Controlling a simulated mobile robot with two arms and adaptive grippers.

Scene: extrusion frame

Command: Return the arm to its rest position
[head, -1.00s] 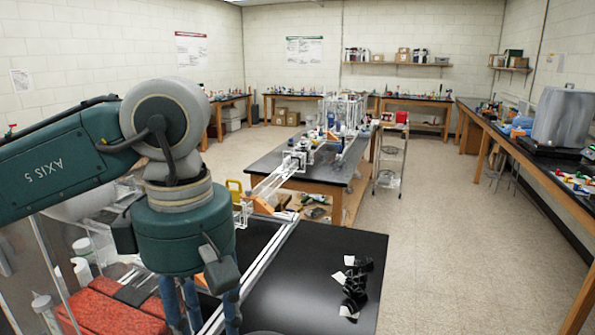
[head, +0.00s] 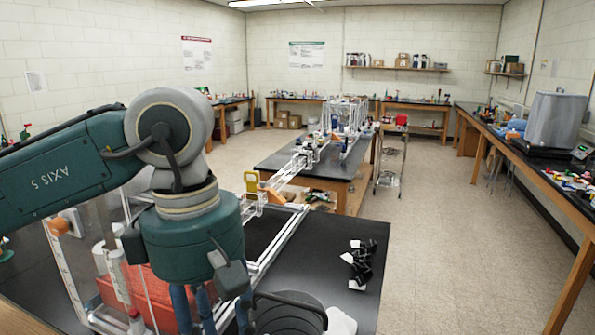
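My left arm comes in from the left and ends in a green wrist housing. Its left gripper (head: 205,312) points down at the bottom of the head view, with blue fingers partly cut off by the lower edge. Several fingers show with gaps between them, but the tips are hidden, so I cannot tell open from shut. No held object shows. A dark grey rounded part with a cable, probably of my other arm, shows at the bottom centre. My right gripper is not in view.
A metal extrusion frame (head: 272,253) stands on the black bench (head: 330,292) beside the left gripper. A red block (head: 152,292) lies behind its fingers. Small black-and-white parts (head: 360,262) lie to the right. Open floor (head: 435,245) lies beyond the bench.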

